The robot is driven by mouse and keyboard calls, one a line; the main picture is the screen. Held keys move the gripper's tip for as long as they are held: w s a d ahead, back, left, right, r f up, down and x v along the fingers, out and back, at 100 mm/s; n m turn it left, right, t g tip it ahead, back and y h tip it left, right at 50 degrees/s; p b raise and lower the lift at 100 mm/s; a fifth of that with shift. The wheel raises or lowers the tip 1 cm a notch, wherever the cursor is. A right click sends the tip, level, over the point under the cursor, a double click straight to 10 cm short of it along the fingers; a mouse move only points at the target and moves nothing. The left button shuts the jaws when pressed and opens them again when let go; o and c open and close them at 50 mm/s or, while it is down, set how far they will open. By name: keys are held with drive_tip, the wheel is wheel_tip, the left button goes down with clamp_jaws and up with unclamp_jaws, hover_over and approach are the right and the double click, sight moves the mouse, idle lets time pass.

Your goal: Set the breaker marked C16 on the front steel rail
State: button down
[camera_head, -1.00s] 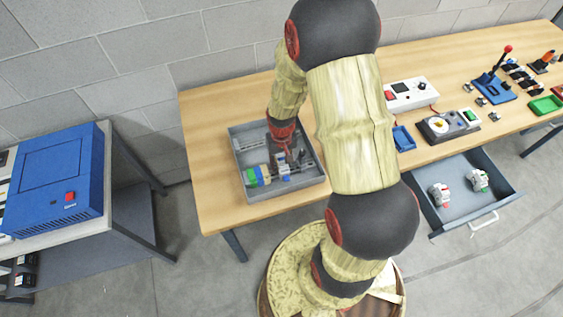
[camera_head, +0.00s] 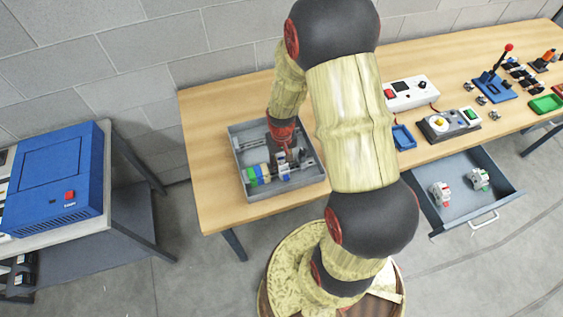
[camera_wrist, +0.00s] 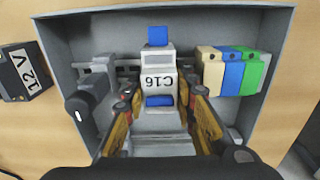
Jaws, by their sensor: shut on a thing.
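The breaker marked C16 (camera_wrist: 158,62) is white with a blue lever and stands between my fingers in the wrist view, its label upside down. My gripper (camera_wrist: 161,98) is shut on it, one finger on each side. The front steel rail (camera_wrist: 128,67) runs behind the breaker in the wrist view, inside the grey tray (camera_wrist: 65,30). The breaker is at the rail's line; whether it is seated on the rail cannot be told. Beige (camera_wrist: 209,70), blue (camera_wrist: 232,70) and green (camera_wrist: 255,72) terminal blocks sit on the same rail. In the head view my gripper (camera_head: 284,150) is inside the tray.
A dark 12 V box (camera_wrist: 22,72) is outside the tray. The open drawer (camera_head: 460,208) holds two white devices.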

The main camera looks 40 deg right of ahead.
drive_tip(key=shift+f, duration=0.2)
drive_tip(key=c, duration=1.4)
unclamp_jaws()
wheel_tip(320, 180, up, 12)
drive_tip(key=s+a+r+n+t+b, duration=0.1)
drive_tip(key=s+a+r+t+b, duration=0.1)
drive_tip(key=s+a+r, duration=0.2)
drive_tip(key=s+a+r+n+t+b, duration=0.1)
drive_tip(key=s+a+r, duration=0.3)
drive_tip(key=r, duration=0.4)
drive_tip(key=s+a+r+n+t+b, duration=0.1)
drive_tip(key=s+a+r+t+b, duration=0.1)
drive_tip(key=r, duration=0.4)
drive_tip(key=shift+s+a+r+t+b, duration=0.1)
drive_tip(key=shift+s+a+t+b, duration=0.2)
drive_tip(key=shift+s+a+b, duration=0.55)
